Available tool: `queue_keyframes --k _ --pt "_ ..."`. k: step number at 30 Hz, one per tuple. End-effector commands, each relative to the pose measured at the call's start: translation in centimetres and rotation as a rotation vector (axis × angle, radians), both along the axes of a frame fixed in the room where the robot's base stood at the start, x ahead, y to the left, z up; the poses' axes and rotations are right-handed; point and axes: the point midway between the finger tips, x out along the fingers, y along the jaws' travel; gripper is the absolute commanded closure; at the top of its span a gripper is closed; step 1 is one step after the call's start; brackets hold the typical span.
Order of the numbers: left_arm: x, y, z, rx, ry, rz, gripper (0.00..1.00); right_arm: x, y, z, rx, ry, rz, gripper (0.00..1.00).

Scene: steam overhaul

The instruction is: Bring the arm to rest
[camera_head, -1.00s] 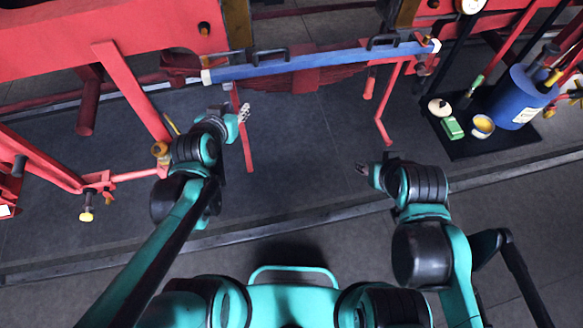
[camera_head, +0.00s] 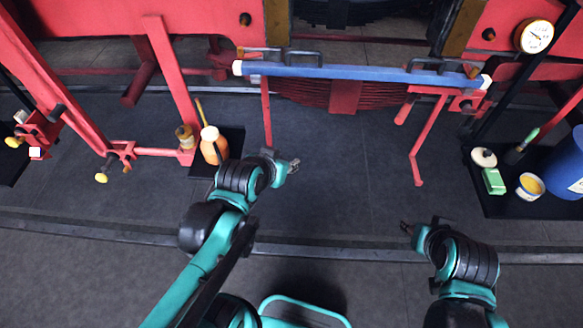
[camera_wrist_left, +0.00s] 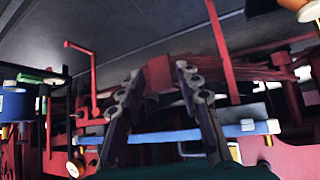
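My left arm comes in from the left in the head view, and its gripper (camera_head: 290,167) hangs over the dark floor, in front of the blue bar. In the left wrist view the two fingers of the left gripper (camera_wrist_left: 156,75) stand apart with nothing held between them; red framework shows beyond. My right gripper (camera_head: 407,229) is over the floor at the lower right, apart from everything. It is small and dark, so its opening is unclear.
A blue bar (camera_head: 350,73) with black handles spans the red frame (camera_head: 167,70). An orange bottle (camera_head: 213,147) stands on a dark mat beside my left arm. At the right, a mat holds a green block (camera_head: 493,181), a yellow-filled tub (camera_head: 530,186) and a blue drum (camera_head: 566,170). Central floor is clear.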

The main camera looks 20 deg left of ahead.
Motion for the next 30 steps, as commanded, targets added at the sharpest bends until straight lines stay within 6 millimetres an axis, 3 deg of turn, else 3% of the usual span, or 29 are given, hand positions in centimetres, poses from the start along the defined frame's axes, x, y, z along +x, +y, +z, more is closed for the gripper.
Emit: queue_keyframes --k 11,14,21,24,30 --pt "-0.2 0.0 -0.4 0.001 0.005 0.001 0.66 0.0 0.0 -0.3 0.0 0.0 0.0 0.6" --pt "-1.3 0.1 -2.3 0.004 0.032 0.006 0.66 0.0 0.0 -2.1 0.0 0.0 0.0 0.6" --pt "-6.1 0.6 -8.6 0.021 0.151 0.039 0.66 0.0 0.0 -7.8 0.0 0.0 0.0 0.6" --pt "-7.3 0.8 -9.7 0.026 0.18 0.05 0.66 0.0 0.0 -8.7 0.0 0.0 0.0 0.6" --pt "-7.7 0.9 -9.6 0.028 0.193 0.055 0.66 0.0 0.0 -8.5 0.0 0.0 0.0 0.6"
